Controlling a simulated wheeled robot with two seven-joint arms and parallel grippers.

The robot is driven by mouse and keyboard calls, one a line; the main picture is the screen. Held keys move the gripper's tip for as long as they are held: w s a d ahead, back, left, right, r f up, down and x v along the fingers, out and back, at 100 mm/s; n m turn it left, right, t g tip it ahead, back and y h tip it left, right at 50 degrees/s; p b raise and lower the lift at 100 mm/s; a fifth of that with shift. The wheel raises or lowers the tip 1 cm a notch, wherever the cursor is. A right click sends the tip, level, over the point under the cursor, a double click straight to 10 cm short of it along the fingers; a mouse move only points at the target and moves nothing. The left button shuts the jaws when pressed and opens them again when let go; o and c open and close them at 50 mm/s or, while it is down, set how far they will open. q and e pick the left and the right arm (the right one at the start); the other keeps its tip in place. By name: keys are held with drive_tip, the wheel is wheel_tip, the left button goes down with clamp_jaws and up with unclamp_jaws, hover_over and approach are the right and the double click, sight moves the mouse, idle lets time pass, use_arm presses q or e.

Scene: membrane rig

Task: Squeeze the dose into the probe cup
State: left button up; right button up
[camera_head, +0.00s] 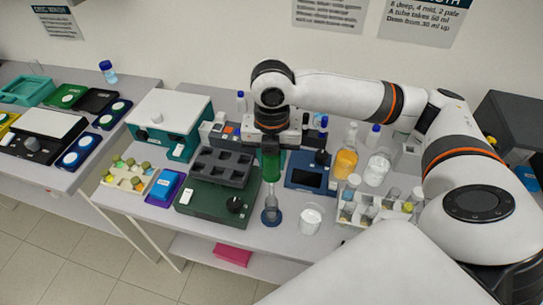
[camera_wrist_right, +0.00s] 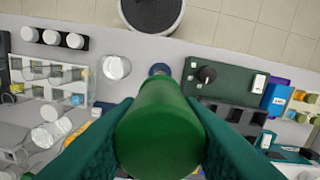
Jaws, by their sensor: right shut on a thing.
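In the right wrist view the green bottle (camera_wrist_right: 160,125) fills the space between my two dark teal fingers. A small blue-based cup (camera_head: 271,216), which looks like the probe cup, stands near the bench's front edge below the bottle. A clear narrow part shows between bottle and cup; I cannot tell whether they touch. The blue cup (camera_wrist_right: 160,69) shows just beyond the bottle in the wrist view. My left gripper is not in view.
A green device with a black knob (camera_head: 235,204) stands left of the cup, with a dark block (camera_head: 220,167) behind. An orange flask (camera_head: 345,162) and a vial rack (camera_head: 372,212) are farther right.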

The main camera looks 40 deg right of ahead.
sight(272, 184)
drive_tip(key=shift+f+b, duration=1.7)
drive_tip(key=shift+b, duration=0.5)
drive_tip(key=shift+f, duration=0.2)
drive_tip(key=shift+f+b, duration=0.5)
drive_tip(key=shift+f, duration=2.15)
drive_tip(key=o, duration=0.5)
drive_tip(key=c, duration=0.5)
drive_tip(key=shift+f, duration=0.3)
